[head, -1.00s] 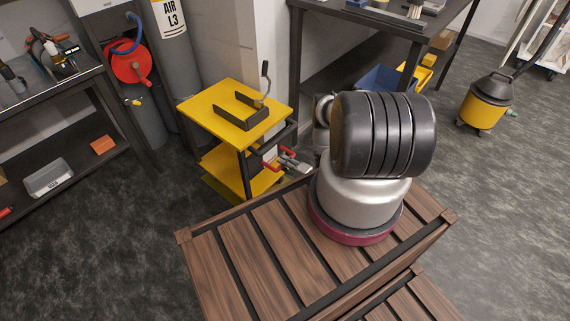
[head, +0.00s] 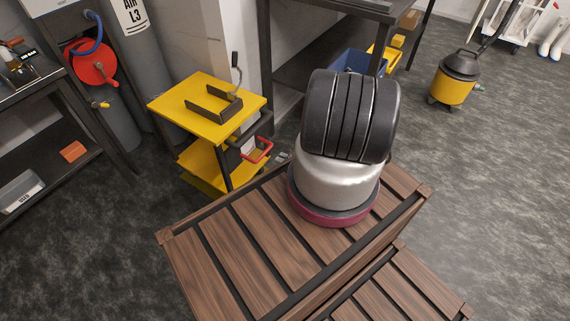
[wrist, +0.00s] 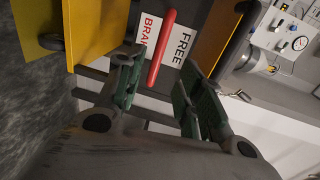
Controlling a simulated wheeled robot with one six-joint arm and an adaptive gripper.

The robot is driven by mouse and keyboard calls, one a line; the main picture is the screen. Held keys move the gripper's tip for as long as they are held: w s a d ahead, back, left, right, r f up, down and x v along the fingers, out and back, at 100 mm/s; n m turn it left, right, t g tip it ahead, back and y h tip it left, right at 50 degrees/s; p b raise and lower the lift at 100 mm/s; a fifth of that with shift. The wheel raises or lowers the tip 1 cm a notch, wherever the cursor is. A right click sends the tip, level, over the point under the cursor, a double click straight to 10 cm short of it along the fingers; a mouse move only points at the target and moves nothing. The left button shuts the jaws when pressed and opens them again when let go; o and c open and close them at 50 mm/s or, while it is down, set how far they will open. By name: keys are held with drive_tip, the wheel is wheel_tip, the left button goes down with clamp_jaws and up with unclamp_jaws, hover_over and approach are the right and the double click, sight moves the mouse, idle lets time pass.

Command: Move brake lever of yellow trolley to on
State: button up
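The yellow trolley (head: 192,97) stands behind my wooden-slatted deck in the head view. Its red lever (head: 262,150) sticks out from the right side below the top. In the wrist view the red lever (wrist: 160,48) lies in front of a white label (wrist: 179,40) reading "FREE" and, partly covered, "BRA…". My gripper (wrist: 157,75) is open, with green-padded fingers on either side of the lever's near end. I cannot tell whether they touch it. In the head view my arm hides most of the gripper.
A dark bracket (head: 214,108) and a black-gripped upright handle (head: 236,75) are on the trolley top. A dark bench (head: 330,12) stands behind it, with blue and yellow bins below. A yellow vacuum (head: 453,90) is at the right. Open floor lies at the right.

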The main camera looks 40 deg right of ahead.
drive_tip(key=shift+s+d, duration=0.2)
drive_tip(key=shift+s, duration=0.35)
drive_tip(key=shift+w, duration=0.15)
drive_tip(key=c, duration=0.3)
drive_tip(key=w+g, duration=0.1)
drive_tip(key=w, duration=0.1)
drive_tip(key=w+d+n+g, duration=0.1)
drive_tip(key=w+g, duration=0.1)
drive_tip(key=w+r+g, duration=0.1)
drive_tip(key=w, duration=0.1)
drive_tip(key=shift+w+d, duration=0.25)
drive_tip(key=shift+d, duration=0.05)
clamp_jaws()
drive_tip(key=m+g+h, duration=0.1)
drive_tip(key=g+h, duration=0.4)
drive_tip(key=g, duration=0.5)
approach(266, 150)
drive_tip(key=f, duration=0.4)
drive_tip(key=w+f, duration=0.1)
drive_tip(key=f, duration=0.2)
drive_tip(key=shift+a, duration=0.2)
